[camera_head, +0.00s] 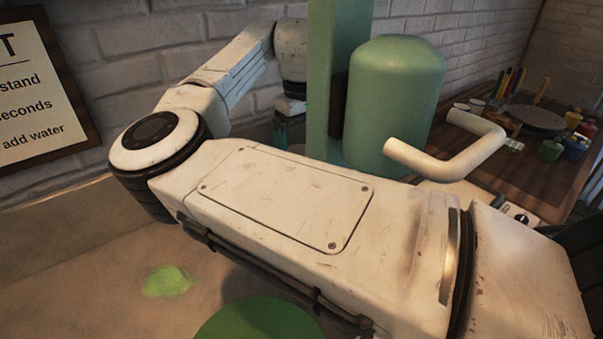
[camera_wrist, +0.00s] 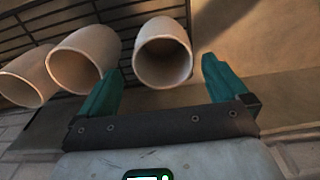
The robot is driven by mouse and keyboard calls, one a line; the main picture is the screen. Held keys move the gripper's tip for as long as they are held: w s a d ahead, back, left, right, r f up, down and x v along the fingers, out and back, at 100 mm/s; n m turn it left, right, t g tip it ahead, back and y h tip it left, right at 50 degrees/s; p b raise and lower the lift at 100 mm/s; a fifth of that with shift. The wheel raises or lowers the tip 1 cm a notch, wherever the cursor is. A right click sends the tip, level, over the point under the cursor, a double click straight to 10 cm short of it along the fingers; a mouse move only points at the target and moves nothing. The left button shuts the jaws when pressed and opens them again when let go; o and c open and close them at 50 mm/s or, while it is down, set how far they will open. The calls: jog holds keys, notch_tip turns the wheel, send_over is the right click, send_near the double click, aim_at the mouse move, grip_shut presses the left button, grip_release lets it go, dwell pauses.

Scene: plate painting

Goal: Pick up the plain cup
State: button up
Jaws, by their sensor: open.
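Three pale, plain-looking cups show in the wrist view: a right cup (camera_wrist: 163,52), a middle cup (camera_wrist: 85,60) and a left cup (camera_wrist: 28,80). I cannot tell which one the task means. Their round mouths face the camera. My gripper (camera_wrist: 162,65) is open, with its two teal fingers spread and nothing held. The right cup appears between the fingers, nearer the left one. The left finger overlaps the edge of the middle cup; contact cannot be told. In the head view, a small part of my gripper (camera_head: 281,132) shows behind my arm, and the cups near it are hidden.
A green tank (camera_head: 395,95) with a pale bent pipe (camera_head: 450,155) stands right of my gripper. A wooden table (camera_head: 545,180) at the right holds a plate (camera_head: 537,117), brushes and paint pots. A brick wall (camera_head: 120,60) with a sign (camera_head: 28,90) is behind.

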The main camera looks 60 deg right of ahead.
jog(key=f, duration=0.5)
jog(key=shift+a+f, duration=0.25)
jog(key=shift+f, duration=0.05)
jog(key=c, duration=1.1)
jog(key=shift+r, duration=0.1)
